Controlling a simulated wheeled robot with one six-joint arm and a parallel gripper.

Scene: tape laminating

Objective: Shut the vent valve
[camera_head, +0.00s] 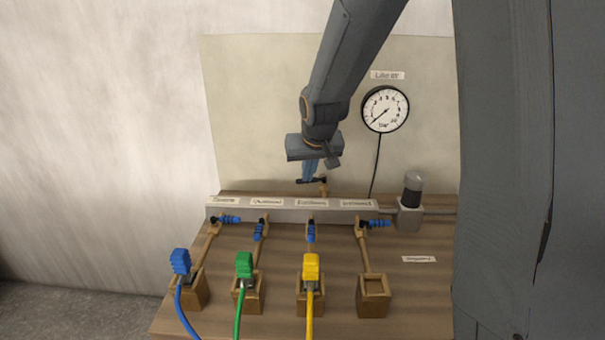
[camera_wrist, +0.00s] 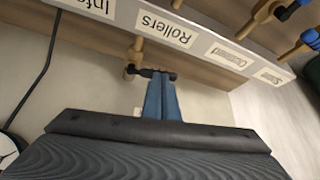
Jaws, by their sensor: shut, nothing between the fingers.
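A small valve with a black bar handle (camera_head: 315,181) on a brass stub (camera_head: 323,190) stands behind the grey manifold; I cannot read a vent label on it. In the wrist view the black handle (camera_wrist: 150,73) lies crosswise, with the brass stub (camera_wrist: 137,52) behind it. My gripper (camera_head: 310,178) has its blue fingers together and points down at the handle. In the wrist view the fingertips (camera_wrist: 158,80) are right at the handle's middle and partly overlap it; I cannot tell whether they touch. Nothing is held.
The labelled manifold (camera_head: 290,212) carries several blue-handled valves. The two outer blue handles lie sideways; the two middle ones point along their pipes. Blue (camera_head: 181,262), green (camera_head: 244,265) and yellow (camera_head: 311,267) plugs sit in wooden sockets; the rightmost socket (camera_head: 373,297) is empty. A gauge (camera_head: 385,109) hangs behind.

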